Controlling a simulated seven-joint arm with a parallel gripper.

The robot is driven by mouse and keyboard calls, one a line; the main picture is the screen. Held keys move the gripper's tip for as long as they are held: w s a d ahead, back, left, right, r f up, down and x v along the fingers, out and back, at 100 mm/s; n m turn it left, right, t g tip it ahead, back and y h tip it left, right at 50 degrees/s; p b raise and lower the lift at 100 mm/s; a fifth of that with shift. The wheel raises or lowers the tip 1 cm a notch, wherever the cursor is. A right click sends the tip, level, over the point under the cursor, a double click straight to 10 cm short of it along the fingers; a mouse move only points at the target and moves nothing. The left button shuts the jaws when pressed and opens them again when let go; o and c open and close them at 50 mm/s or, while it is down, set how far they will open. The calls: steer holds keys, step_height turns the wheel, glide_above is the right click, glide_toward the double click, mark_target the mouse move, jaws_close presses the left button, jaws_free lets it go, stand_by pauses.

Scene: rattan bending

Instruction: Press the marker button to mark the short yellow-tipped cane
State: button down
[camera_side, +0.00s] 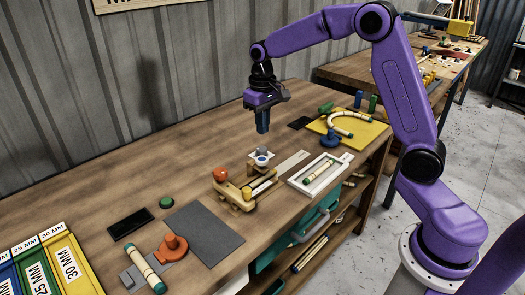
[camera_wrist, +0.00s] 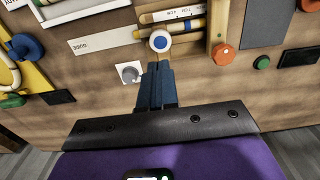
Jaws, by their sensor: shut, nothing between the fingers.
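My gripper (camera_side: 262,130) is shut and empty, pointing down above the table behind the wooden jig. In the wrist view its blue fingertips (camera_wrist: 157,66) are just below a round white button with a blue centre (camera_wrist: 159,41), apparently the marker button. That button (camera_side: 262,161) also shows in the side view, below the fingers with a clear gap. A pale cane with a yellow part (camera_wrist: 183,25) lies in the jig beside the button. In the side view the cane (camera_side: 263,187) is partly hidden by the jig. I cannot tell whether it bears a mark.
A grey knob on a white plate (camera_wrist: 128,73) stands close to the button. A white tray (camera_side: 345,158) holds a green-banded cane. A yellow board (camera_side: 373,133) carries a bent cane. Grey mat (camera_side: 212,235) lies left.

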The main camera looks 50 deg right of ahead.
mark_target(263, 160)
step_height(263, 160, down, 9)
stand_by(0.4)
steer(key=shift+s+f, duration=0.1)
steer(key=shift+f, duration=1.1)
step_height(263, 160, up, 15)
stand_by(0.7)
